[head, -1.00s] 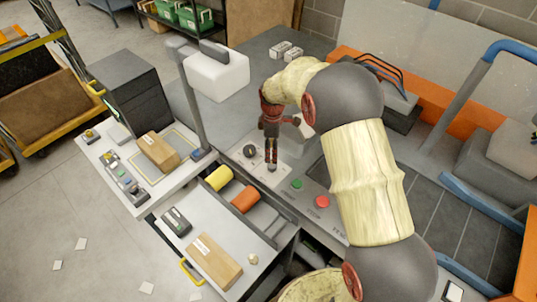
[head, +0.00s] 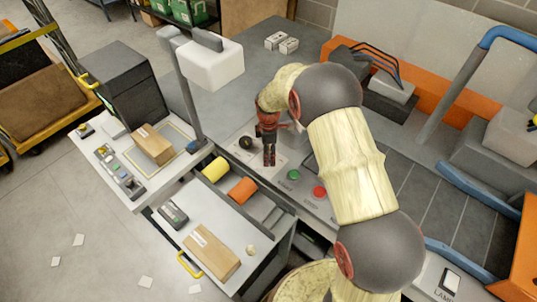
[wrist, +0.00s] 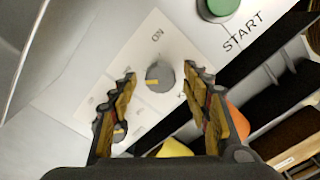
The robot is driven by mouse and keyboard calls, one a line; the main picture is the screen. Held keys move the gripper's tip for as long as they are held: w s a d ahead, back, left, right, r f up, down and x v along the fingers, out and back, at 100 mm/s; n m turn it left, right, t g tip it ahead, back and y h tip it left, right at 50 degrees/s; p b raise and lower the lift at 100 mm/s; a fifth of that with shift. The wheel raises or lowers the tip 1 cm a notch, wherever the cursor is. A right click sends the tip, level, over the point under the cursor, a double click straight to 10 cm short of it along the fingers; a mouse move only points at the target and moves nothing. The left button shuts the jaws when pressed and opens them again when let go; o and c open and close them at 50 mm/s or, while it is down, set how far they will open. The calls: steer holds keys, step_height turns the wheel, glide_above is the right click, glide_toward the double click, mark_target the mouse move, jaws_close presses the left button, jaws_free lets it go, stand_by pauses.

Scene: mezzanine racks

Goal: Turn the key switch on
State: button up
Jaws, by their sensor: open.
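In the wrist view a round grey knob (wrist: 160,77) with a yellow mark sits on a pale plate (wrist: 70,100). The mark points left in the picture, and "ON" is printed above the knob. A partly hidden label starting with "K" is beside it, so it looks like the key switch. My gripper (wrist: 166,98) is open, one finger on each side of the knob, with gaps to both. I cannot tell whether the tips reach its depth. In the head view my gripper (head: 269,164) points down over the panel and hides this knob.
A second, dark knob (head: 246,142) is left of my gripper; in the wrist view it is partly behind the left finger. A green START button (head: 293,174) and a red button (head: 319,192) are to the right.

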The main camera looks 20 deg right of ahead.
steer(key=c, duration=0.3)
steer(key=c, duration=0.8)
steer(key=shift+c, duration=0.3)
steer(key=shift+m, duration=0.4)
steer(key=m+p, duration=0.1)
steer(key=m, duration=0.2)
steer(key=shift+m, duration=0.4)
steer(key=m, duration=0.4)
steer(key=shift+m, duration=0.3)
steer(key=m+p, duration=0.1)
steer(key=m, duration=0.7)
steer(key=shift+m, duration=0.3)
